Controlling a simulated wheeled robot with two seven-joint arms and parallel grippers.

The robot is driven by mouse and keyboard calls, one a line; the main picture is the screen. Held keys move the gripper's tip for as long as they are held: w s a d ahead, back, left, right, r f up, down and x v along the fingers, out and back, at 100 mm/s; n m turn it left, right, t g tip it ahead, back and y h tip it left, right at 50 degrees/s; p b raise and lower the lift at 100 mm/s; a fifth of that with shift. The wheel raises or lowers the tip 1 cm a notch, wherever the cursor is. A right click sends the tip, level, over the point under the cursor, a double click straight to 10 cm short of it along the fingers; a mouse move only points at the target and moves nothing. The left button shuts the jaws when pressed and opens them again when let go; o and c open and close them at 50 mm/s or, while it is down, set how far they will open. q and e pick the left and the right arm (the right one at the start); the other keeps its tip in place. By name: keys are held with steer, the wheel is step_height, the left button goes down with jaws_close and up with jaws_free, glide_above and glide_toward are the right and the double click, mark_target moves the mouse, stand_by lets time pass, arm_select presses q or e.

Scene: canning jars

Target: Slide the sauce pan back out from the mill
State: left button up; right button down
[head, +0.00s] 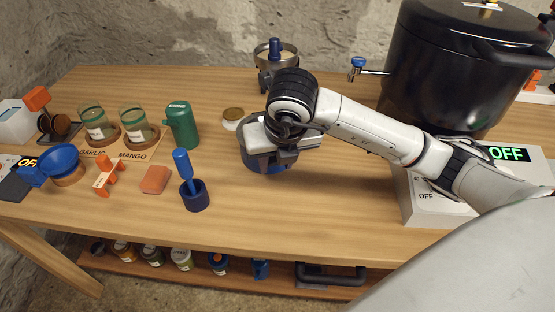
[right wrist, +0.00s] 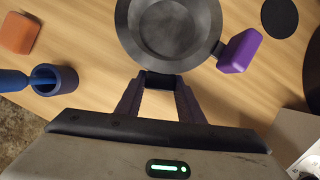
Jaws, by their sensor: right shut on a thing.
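The sauce pan (head: 266,164) is on the table in the head view, mostly hidden under my right gripper (head: 284,152). In the right wrist view the round grey pan (right wrist: 172,28) is empty, with a purple handle piece (right wrist: 239,50) at its right side. My right gripper (right wrist: 160,88) is shut on a dark part at the pan's near rim. The mill (head: 274,68), seemingly the metal bowl on a stand with a blue knob, stands at the back, apart from the pan. My left gripper is not in view.
A blue pestle in a cup (head: 194,194), an orange block (head: 155,179) and a green canister (head: 182,126) stand left of the pan. A round lid (head: 233,114) lies behind it.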

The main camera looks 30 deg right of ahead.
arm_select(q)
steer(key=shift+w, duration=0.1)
arm_select(e)
steer(key=shift+w+r, duration=0.1)
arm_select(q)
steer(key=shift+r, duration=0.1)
arm_select(e)
steer(key=c, duration=1.1)
jaws_free()
arm_select(q)
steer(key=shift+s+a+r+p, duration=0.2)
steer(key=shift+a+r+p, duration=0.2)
steer(key=shift+p, duration=0.65)
arm_select(e)
steer(key=v, duration=1)
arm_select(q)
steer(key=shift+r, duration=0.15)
arm_select(e)
steer(key=shift+a, duration=0.1)
